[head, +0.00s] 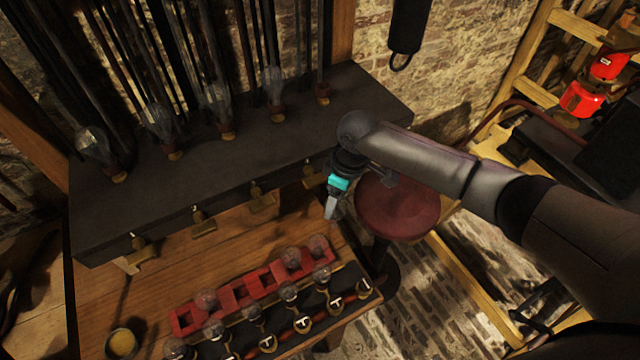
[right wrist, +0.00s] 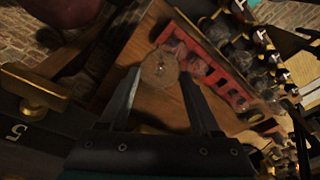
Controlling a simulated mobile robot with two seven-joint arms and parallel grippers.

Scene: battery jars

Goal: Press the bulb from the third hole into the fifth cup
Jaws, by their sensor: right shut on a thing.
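My right gripper (head: 332,207) hangs in front of the dark bench, at its right end. In the right wrist view it is shut on a clear glass bulb (right wrist: 160,72), held between the fingertips. The bulb is hard to make out in the head view. The red rack (head: 185,320) lies on the wooden table; some holes hold bulbs and others look empty. The fifth cup (head: 323,94), at the right end of the row on the bench, has no bulb seen in it. The other cups to its left hold clear bulbs. My left gripper is not in view.
Brass levers (head: 262,198) stick out along the front of the dark bench (head: 240,155). Dark rods stand behind the cups. A row of small bulb jars (head: 290,293) lines the table's front. A round red stool (head: 397,208) stands below my right forearm.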

